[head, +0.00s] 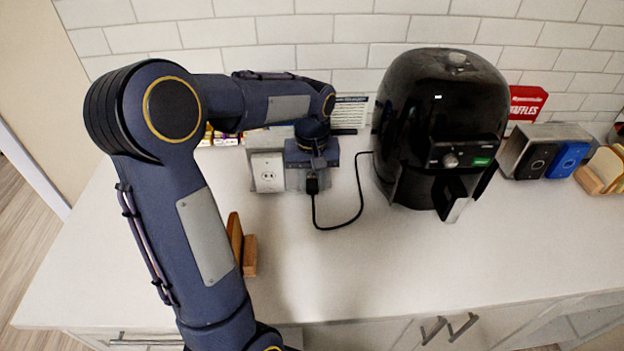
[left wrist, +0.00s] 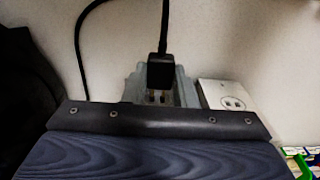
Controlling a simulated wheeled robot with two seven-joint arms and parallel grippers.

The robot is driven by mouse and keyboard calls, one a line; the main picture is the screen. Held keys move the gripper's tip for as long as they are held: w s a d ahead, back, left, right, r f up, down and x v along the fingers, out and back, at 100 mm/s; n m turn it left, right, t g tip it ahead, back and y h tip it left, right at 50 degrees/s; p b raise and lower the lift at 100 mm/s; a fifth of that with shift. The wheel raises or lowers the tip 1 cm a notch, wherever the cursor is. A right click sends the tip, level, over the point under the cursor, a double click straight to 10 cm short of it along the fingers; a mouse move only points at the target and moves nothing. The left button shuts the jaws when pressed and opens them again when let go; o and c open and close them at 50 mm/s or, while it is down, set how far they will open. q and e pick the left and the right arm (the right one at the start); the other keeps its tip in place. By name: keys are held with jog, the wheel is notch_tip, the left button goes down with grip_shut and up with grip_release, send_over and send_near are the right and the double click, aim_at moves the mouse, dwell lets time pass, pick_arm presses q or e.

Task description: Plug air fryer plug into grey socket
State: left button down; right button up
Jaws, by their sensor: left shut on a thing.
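The black air fryer (head: 440,125) stands on the counter right of the sockets, and its black cord (head: 359,200) loops across to the plug. My left gripper (head: 312,170) is shut on the black plug (head: 312,186). The plug (left wrist: 160,72) also shows in the left wrist view, right in front of the grey socket (left wrist: 134,90), with slots visible just below it. I cannot tell whether the prongs are inside. In the head view the grey socket is mostly hidden behind my gripper. The white socket (head: 268,174) stands just left of it. My right gripper is not in view.
A wooden holder (head: 242,245) stands at the counter's front left, beside my left arm. A metal toaster (head: 525,150), a blue item (head: 568,159) and bread slices (head: 604,165) are at the right. A red waffles box (head: 526,103) stands behind. The front middle counter is clear.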

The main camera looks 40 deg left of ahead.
pick_arm(q)
jog(key=shift+w+a+p, duration=0.35)
jog(key=shift+w+a, duration=0.3)
jog(key=shift+w, duration=0.15)
jog(key=c, duration=1.1)
grip_release()
notch_tip(320, 180, up, 8)
jog(key=shift+f, duration=0.15)
